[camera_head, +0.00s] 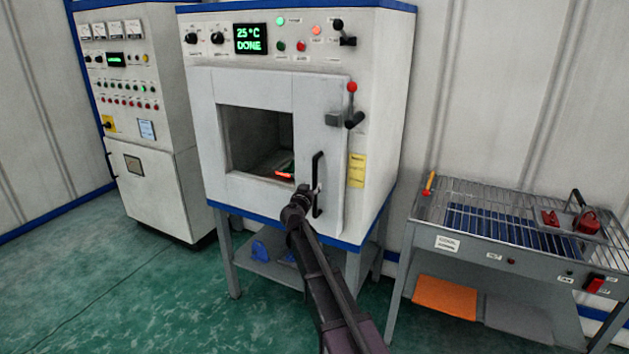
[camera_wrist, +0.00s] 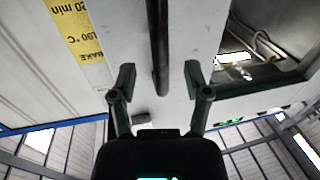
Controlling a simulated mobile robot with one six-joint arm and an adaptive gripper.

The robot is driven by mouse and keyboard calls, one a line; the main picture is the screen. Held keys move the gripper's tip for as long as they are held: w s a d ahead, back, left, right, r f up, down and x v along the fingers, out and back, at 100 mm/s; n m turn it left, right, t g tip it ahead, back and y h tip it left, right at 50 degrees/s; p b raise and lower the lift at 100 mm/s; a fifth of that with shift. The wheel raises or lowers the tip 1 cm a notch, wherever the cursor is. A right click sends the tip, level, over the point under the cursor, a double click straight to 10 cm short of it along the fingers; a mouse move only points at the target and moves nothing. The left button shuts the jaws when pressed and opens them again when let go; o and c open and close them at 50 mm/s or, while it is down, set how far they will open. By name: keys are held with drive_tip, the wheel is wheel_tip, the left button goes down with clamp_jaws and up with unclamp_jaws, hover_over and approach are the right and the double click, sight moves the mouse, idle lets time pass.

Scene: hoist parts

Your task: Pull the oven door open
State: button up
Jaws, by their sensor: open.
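The white oven door (camera_head: 232,92) lies against the front of the oven and looks shut. Through its rectangular opening a dark chamber with a small red and black part (camera_head: 287,172) shows. The black vertical handle (camera_head: 318,170) is on the door's right side. My gripper (camera_head: 297,199) is at the handle's lower part, partly covering the view there. In the wrist view my gripper (camera_wrist: 160,78) is open, with the handle bar (camera_wrist: 158,40) between its two fingers and no contact visible. I cannot tell how deep the bar sits between them.
The oven display (camera_head: 250,38) reads 25°C DONE. A wire-rack table (camera_head: 480,200) stands right, a control cabinet (camera_head: 150,180) left. Green floor in front is open.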

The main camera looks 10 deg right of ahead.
sight(314, 180)
drive_tip(key=shift+x, duration=2.65)
clamp_jaws()
